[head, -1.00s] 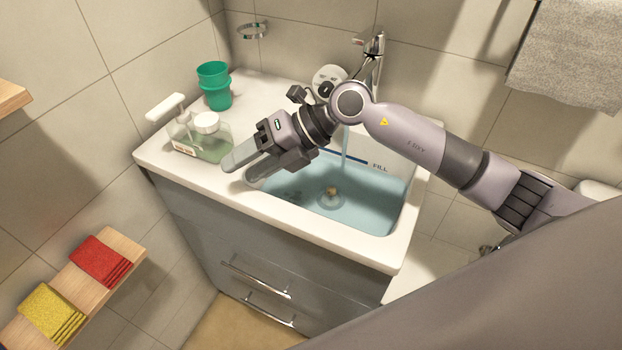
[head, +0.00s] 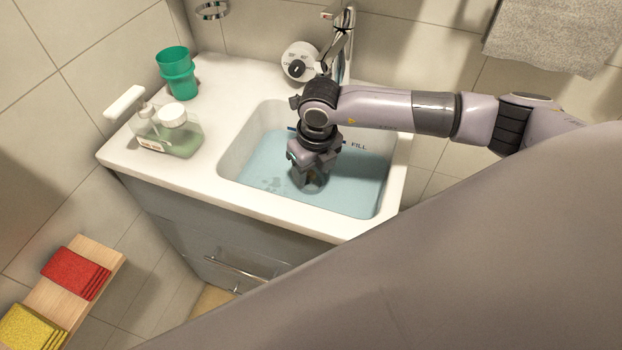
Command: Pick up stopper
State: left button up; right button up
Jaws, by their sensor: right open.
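The sink basin (head: 236,158) holds bluish water. My right gripper (head: 311,184) points down into the water near the middle of the basin. Its fingers are open, one to each side of a small brownish bit of the stopper (head: 313,177). The rest of the stopper is hidden by the gripper and the water. I cannot tell whether the fingers touch it. My left gripper is not in view.
A shelf at lower left holds red (head: 75,273) and yellow (head: 33,327) cloths.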

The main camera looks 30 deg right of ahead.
jog(key=shift+f, duration=0.5)
jog(key=shift+w, duration=0.1)
jog(key=shift+c, duration=0.3)
grip_shut()
jog(key=shift+r, duration=0.1)
